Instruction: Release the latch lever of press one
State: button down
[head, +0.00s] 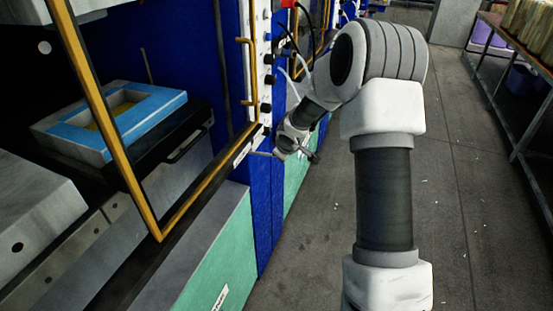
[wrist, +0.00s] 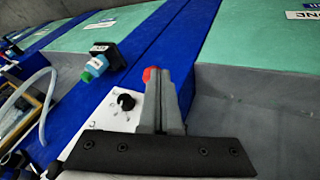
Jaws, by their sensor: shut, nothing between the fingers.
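My gripper (wrist: 160,78) is shut and empty, its two grey fingers together in the wrist view. In the head view my gripper (head: 312,157) is small and partly hidden, low beside the blue press column. A red rounded tip (wrist: 149,73) shows right by the fingertips, partly behind them; I cannot tell whether they touch. I cannot tell for sure whether this red tip belongs to the latch lever. The near press has a yellow-framed guard (head: 117,130) and a yellow vertical bar (head: 251,75) by its white control panel (head: 258,55).
A black knob (wrist: 126,101) sits on a white panel left of the fingers. A blue-green fitting with a black labelled block (wrist: 106,57) sticks out farther left. A blue-rimmed mold (head: 155,100) rests inside the near press.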

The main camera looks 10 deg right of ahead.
jog(key=w+d+p, duration=0.3)
jog(key=w, duration=0.3)
jog(key=shift+p, duration=0.4)
jog(key=shift+w+r, duration=0.1)
jog(key=shift+r, duration=0.15)
